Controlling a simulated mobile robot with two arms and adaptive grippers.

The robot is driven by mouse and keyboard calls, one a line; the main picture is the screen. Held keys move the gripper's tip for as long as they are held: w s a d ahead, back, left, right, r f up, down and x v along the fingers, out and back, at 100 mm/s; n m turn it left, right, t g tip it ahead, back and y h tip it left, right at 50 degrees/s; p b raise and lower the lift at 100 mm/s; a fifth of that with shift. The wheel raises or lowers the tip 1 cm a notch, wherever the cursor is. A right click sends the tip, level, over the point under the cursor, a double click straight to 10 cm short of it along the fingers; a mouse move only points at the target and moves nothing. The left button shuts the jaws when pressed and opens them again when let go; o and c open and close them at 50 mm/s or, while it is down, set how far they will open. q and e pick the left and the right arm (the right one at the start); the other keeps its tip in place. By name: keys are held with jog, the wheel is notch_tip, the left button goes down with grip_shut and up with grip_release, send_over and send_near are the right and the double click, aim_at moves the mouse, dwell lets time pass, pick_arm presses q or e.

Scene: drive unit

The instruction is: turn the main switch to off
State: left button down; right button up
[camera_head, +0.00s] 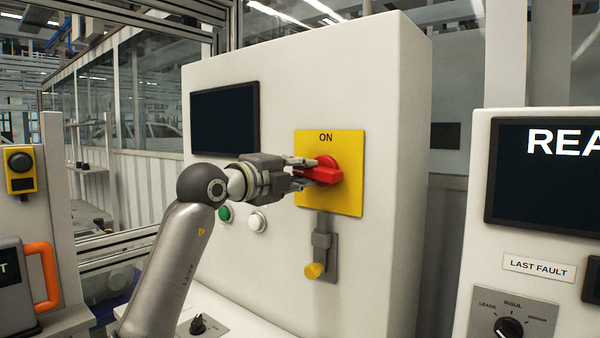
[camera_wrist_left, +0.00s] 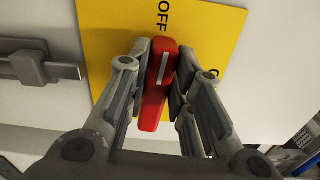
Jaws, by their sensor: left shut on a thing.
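The main switch is a red rotary handle (camera_head: 322,171) on a yellow plate (camera_head: 345,200) on the white cabinet. The plate reads ON at its top in the head view. In the left wrist view the red handle (camera_wrist_left: 155,100) lies nearly in line with the word OFF, its white mark pointing towards it. OFF does not show in the head view. My left gripper (camera_head: 303,172) reaches in from the left and is shut on the handle; in the left wrist view its fingers (camera_wrist_left: 158,85) lie on both sides of it. My right gripper is not in view.
Below the plate is a grey sliding latch (camera_head: 322,240) with a yellow knob. Green (camera_head: 224,214) and white (camera_head: 257,222) buttons sit beneath my left gripper. A dark screen (camera_head: 225,118) is above left. A second panel (camera_head: 480,190) stands at the right.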

pick_arm(q)
jog(key=shift+f+n, duration=0.15)
jog(key=shift+n, duration=0.25)
jog(key=c, duration=1.3)
grip_release()
jog(key=shift+a, duration=0.1)
jog(key=v, duration=1.2)
